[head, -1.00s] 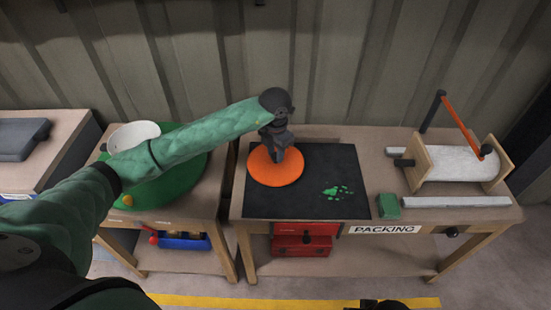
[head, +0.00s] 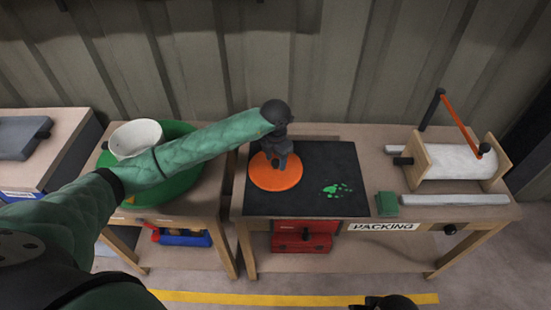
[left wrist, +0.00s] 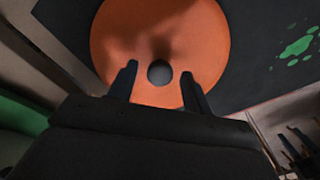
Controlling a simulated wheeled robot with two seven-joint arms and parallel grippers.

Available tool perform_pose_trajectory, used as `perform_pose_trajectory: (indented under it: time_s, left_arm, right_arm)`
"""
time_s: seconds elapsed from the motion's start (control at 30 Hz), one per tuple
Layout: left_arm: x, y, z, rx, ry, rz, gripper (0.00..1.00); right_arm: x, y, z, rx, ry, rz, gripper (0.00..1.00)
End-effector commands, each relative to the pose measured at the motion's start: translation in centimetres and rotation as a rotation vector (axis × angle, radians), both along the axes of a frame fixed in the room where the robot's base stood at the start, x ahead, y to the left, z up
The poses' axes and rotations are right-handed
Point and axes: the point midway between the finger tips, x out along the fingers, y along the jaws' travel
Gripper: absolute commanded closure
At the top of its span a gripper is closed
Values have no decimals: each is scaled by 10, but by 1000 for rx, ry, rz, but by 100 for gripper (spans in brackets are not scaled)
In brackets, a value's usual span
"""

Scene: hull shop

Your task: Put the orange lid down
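The orange lid (head: 276,180) is a flat round disc lying on the black mat (head: 320,165) of the packing bench, at the mat's left part. In the left wrist view the lid (left wrist: 115,35) has a dark round knob (left wrist: 159,72) at its middle. My left gripper (head: 275,163) is over the lid. In the left wrist view its two fingers (left wrist: 158,88) stand apart on either side of the knob, with gaps between them and it. A dark piece at the bottom edge of the head view seems to be my right arm; its fingers cannot be made out.
A green block (head: 387,204), a grey bar (head: 453,200) and a white roll in a wooden holder (head: 455,163) are on the bench's right. A white bowl (head: 134,137) and green round tray (head: 186,182) are on the left bench.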

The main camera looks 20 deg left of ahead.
Motion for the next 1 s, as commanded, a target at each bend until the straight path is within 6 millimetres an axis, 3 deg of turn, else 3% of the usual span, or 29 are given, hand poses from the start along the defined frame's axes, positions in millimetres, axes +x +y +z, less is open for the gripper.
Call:
perform_pose_trajectory:
  time_s: [0.43,1.0]
  left_arm:
    - [1,0,8,0,-1,-1,50]
    - [1,0,107,0,-2,0,50]
  right_arm:
    - [-2,-3,1,-7,6,1,64]
    - [12,33,-41,72,-83,36,64]
